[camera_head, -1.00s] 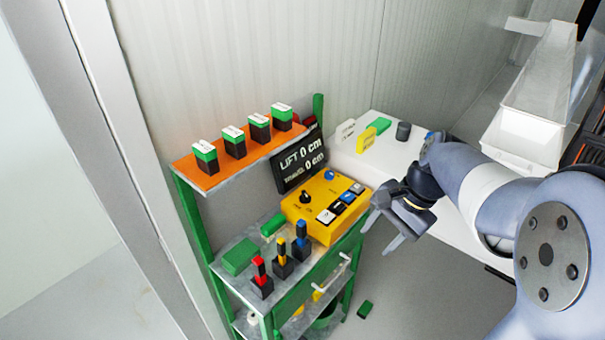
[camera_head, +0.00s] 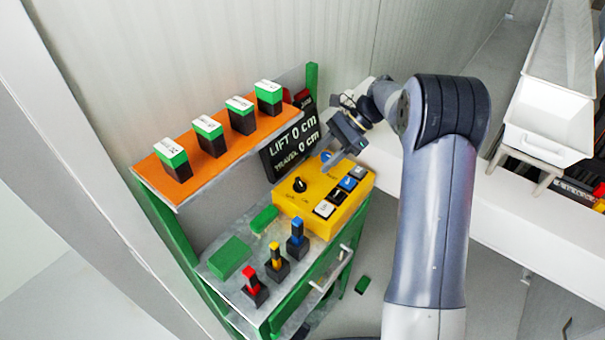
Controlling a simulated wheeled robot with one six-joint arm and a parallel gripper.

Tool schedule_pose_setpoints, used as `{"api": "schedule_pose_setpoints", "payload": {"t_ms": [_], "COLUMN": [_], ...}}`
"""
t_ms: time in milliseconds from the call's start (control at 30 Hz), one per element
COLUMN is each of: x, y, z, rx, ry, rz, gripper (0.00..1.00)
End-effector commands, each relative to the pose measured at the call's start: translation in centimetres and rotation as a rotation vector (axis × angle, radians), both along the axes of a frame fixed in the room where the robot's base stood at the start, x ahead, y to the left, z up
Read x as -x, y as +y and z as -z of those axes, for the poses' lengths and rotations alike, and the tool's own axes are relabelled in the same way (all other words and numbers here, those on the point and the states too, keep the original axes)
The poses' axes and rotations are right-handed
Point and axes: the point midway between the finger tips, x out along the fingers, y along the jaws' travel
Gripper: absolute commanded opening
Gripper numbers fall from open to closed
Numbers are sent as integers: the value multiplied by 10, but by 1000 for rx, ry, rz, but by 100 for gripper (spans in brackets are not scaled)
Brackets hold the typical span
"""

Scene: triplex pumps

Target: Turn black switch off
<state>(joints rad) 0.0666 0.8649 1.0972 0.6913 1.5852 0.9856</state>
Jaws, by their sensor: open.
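The yellow control box (camera_head: 318,205) stands on the green rack. The black rotary switch (camera_head: 299,185) is on its left top, with small printed labels beside it that I cannot read. A blue knob and several black, white and blue buttons (camera_head: 338,195) are on the same box. My gripper (camera_head: 341,156) is open and empty. It is above the box's back right part, to the right of and higher than the black switch, apart from it. Its fingers point down and left, near the blue knob and partly in front of it.
A black display reading LIFT 0 cm (camera_head: 291,148) stands behind the box. An orange shelf (camera_head: 220,160) with several green-and-black blocks is at upper left. Red, yellow and blue levers (camera_head: 275,255) stand in front of the box. A white table (camera_head: 520,215) is at right.

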Motion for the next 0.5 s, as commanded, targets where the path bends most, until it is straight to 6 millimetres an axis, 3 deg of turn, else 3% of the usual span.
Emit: {"api": "schedule_pose_setpoints", "payload": {"t_ms": [200,500], "x": [12,21], "y": [29,51], "z": [29,55], "rx": [-1,0], "ry": [4,1], "rz": [-4,-1], "gripper": [45,45]}}
